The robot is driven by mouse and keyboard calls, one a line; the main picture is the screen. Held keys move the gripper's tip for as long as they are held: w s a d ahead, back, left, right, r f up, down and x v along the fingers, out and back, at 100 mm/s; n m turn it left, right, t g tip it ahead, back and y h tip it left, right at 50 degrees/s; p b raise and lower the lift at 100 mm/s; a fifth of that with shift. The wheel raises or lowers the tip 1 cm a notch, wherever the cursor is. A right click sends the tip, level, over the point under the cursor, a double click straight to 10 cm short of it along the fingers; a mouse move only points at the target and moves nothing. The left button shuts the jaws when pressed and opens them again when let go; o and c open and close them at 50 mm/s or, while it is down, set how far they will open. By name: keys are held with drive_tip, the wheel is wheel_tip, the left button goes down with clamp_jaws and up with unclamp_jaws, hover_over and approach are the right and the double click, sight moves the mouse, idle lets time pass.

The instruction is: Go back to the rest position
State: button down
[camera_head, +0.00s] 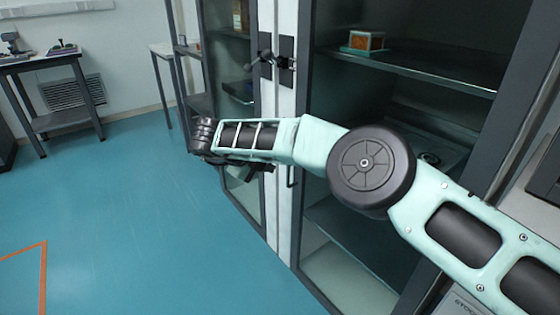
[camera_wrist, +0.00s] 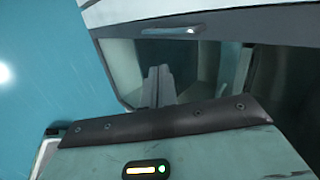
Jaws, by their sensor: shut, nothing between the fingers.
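My arm reaches from the lower right across the front of a tall cabinet (camera_head: 305,180) in the head view. Its pale green links hide part of the cabinet. My gripper shows in the wrist view (camera_wrist: 158,85) as grey fingers close together, shut with nothing between them. The fingers are in front of a dark-framed glass panel. In the head view my gripper is mostly hidden by the arm's end, so its exact gap to the cabinet front cannot be told.
Shelves behind the glass hold a small box (camera_head: 366,41). Dark handles (camera_head: 287,62) sit on the door frames. A side table (camera_head: 50,62) stands at the far left by the wall. The blue floor (camera_head: 130,220) at left is open, with an orange line (camera_head: 42,270).

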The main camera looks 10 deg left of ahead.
drive_tip(key=w+a+r+n+t+y, duration=0.1)
drive_tip(key=a+r+n+t+y, duration=0.25)
drive_tip(key=r, duration=0.45)
drive_tip(key=w+a+r+n+t+y, duration=0.1)
drive_tip(key=a+r+n+t+y, duration=0.2)
drive_tip(key=r, duration=0.4)
drive_tip(key=s+a+r+n+g+y, duration=0.2)
drive_tip(key=s+a+r+n+y, duration=0.3)
drive_tip(key=s+r+n+y, duration=0.5)
drive_tip(key=s+d+f+n+g+h, duration=0.1)
drive_tip(key=s+d+f+n+g, duration=0.35)
drive_tip(key=s+n, duration=0.2)
drive_tip(key=s+d+f+n+g+h, duration=0.1)
drive_tip(key=s+d+f+n+g, duration=0.2)
drive_tip(key=s+d+n, duration=0.4)
drive_tip(key=s+d+f+n+g+h, duration=0.1)
drive_tip(key=s+d+f+h, duration=0.2)
drive_tip(key=s+d, duration=0.45)
drive_tip(key=s+d+f+n+g+h, duration=0.1)
drive_tip(key=s+d+f+g+h, duration=0.2)
drive_tip(key=d, duration=0.8)
drive_tip(key=s+d+f+n+h, duration=0.1)
drive_tip(key=s+d+f+h, duration=0.15)
drive_tip(key=s+d, duration=0.55)
wheel_tip(320, 180, up, 15)
drive_tip(key=p, duration=1.4)
drive_tip(key=shift+w+d+f+p, duration=0.15)
drive_tip(key=shift+w+d+p, duration=0.1)
drive_tip(key=shift+d+p, duration=0.2)
